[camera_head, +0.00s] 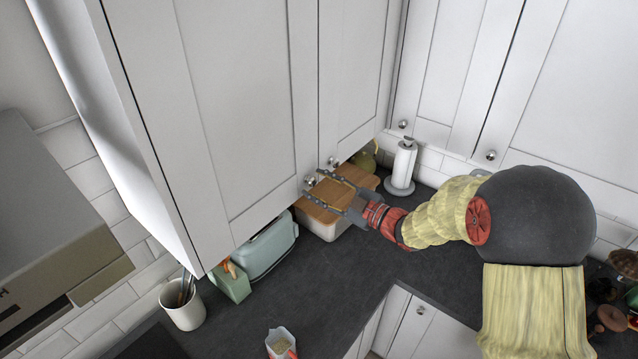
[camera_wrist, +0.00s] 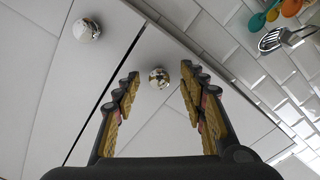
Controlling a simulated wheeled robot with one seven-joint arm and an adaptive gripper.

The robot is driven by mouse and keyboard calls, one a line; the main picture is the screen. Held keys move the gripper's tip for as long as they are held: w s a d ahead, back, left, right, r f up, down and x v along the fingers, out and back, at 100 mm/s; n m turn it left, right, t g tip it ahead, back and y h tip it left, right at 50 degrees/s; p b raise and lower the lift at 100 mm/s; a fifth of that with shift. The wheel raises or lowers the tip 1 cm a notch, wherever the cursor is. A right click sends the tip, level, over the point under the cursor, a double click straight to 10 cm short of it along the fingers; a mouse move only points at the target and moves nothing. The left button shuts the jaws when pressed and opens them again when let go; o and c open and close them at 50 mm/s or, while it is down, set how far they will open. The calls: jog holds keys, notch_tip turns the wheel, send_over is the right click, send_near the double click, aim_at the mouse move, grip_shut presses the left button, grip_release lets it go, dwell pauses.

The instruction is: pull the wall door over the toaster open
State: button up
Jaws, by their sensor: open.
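The white wall door (camera_head: 215,105) over the teal toaster (camera_head: 268,246) is closed, flush with the door to its right. Its round metal knob (camera_head: 309,181) sits at the lower right corner. My gripper (camera_head: 315,184) is open, with its fingertips at this knob. In the wrist view, the knob (camera_wrist: 158,78) shows between the two spread fingers of my gripper (camera_wrist: 160,71), close to the tips. I see a gap on both sides and cannot tell how deep the knob lies between them.
A second knob (camera_wrist: 86,29) on the neighbouring door (camera_head: 347,70) is close by. Below are a wooden-lidded bin (camera_head: 330,198), a paper towel holder (camera_head: 402,165) and a utensil crock (camera_head: 182,307). A carton (camera_head: 281,343) stands on the dark worktop (camera_head: 325,268).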

jog(key=shift+w+a, duration=0.1)
jog(key=shift+c, duration=0.7)
grip_shut()
dwell(0.3)
